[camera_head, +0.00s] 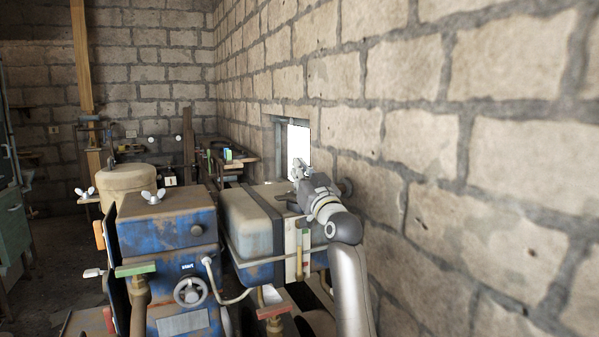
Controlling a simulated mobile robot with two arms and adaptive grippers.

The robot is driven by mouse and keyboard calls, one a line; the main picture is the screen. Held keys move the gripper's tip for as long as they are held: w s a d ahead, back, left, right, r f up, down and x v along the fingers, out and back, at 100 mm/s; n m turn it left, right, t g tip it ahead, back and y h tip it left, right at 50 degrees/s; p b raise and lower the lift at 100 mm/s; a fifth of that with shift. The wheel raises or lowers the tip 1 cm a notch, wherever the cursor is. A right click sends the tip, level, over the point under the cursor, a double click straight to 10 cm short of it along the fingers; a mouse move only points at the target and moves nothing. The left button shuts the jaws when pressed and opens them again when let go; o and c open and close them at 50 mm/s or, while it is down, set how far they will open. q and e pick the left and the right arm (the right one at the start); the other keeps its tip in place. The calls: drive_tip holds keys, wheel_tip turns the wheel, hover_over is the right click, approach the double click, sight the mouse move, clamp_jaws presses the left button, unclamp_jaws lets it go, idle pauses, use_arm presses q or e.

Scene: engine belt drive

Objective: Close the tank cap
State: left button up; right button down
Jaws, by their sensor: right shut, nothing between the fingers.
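The fuel tank (250,222), grey on top and blue below, sits in the middle on the engine. My right arm comes up from the bottom and reaches over the tank's right part. My right gripper (299,168) is shut and empty, with its tip above the tank's rear right edge, in front of the bright window. The gripper and wrist hide part of the tank top. My left gripper is not in view.
A rusty blue engine housing (168,235) with a wing nut and a handwheel (190,291) stands left of the tank. A beige cylinder (126,183) stands behind it. A stone block wall (470,200) runs close along the right. A bench with clutter (230,160) is at the back.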

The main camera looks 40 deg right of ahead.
drive_tip(key=shift+s+f, duration=0.1)
drive_tip(key=shift+f, duration=0.7)
drive_tip(key=shift+a+f+n+b, duration=0.25)
drive_tip(key=shift+f+n+b, duration=0.35)
drive_tip(key=shift+f+b, duration=0.15)
